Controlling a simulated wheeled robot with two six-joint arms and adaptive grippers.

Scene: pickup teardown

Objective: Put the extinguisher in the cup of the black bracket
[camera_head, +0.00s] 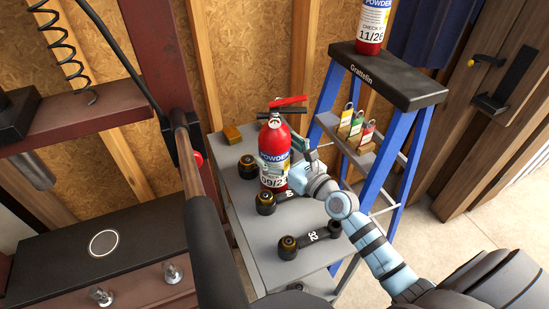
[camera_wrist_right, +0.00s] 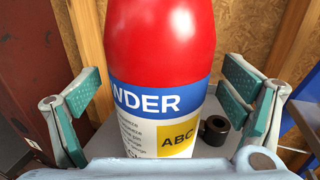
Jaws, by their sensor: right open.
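A red extinguisher (camera_head: 273,155) with a blue and white label marked 09/21 stands upright on a grey bench top (camera_head: 315,232). It fills the middle of the right wrist view (camera_wrist_right: 158,60). My right gripper (camera_head: 300,162) is open at its right side. In the wrist view, its green-padded fingers stand on either side of the extinguisher, with no clear grip on it. A second red extinguisher (camera_head: 371,30), marked 11/26, stands on top of the blue ladder. A black bracket (camera_head: 508,80) is fixed to the wooden post at right; its cup is hard to make out. My left gripper is out of view.
A dark lever (camera_head: 215,245) crosses the left foreground.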

